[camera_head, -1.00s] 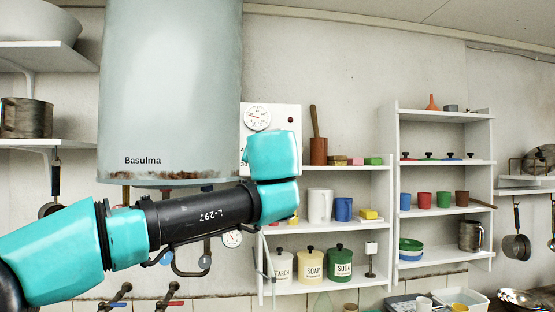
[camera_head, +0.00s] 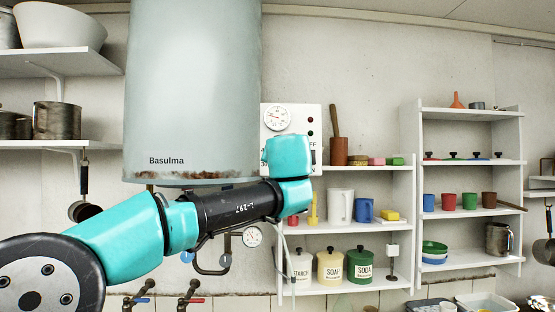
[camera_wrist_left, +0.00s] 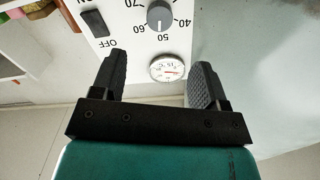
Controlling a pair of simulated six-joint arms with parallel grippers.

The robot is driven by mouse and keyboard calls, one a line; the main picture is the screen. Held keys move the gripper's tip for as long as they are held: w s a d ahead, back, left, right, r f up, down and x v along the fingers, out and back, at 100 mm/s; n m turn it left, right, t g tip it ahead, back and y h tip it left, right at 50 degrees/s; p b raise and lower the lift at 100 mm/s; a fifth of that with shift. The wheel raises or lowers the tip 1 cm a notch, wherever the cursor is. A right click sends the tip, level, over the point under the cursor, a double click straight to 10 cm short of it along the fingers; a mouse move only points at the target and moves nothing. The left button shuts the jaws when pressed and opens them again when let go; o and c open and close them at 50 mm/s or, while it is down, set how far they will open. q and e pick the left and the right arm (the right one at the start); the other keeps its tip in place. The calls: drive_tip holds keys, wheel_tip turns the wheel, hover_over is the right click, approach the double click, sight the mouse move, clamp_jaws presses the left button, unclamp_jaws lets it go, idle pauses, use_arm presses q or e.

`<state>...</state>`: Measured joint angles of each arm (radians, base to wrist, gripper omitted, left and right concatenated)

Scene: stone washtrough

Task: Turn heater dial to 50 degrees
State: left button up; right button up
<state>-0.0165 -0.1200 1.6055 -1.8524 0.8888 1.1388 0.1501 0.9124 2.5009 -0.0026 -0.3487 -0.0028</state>
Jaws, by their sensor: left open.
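The heater is a large pale grey tank (camera_head: 192,90) marked Basulma, with rust along its lower edge. Its white control panel (camera_head: 268,140) is at its right. In the head view my left wrist hides the dial. My left gripper (camera_wrist_left: 158,64) is open and empty, its fingers on either side of the round gauge (camera_wrist_left: 167,68) in the picture, below the dial. My right gripper is not in view.
The panel has a black OFF switch (camera_wrist_left: 94,22) and a red lamp (camera_head: 311,120). Pipes and a lower gauge (camera_head: 253,237) are beneath the tank. A shelf with a mortar (camera_head: 338,151), mugs and canisters stands close right of the panel.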

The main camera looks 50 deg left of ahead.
use_arm(q)
drive_tip(key=x, duration=1.1)
drive_tip(key=shift+w+a, duration=0.15)
drive_tip(key=shift+w, duration=0.05)
drive_tip(key=c, duration=0.9)
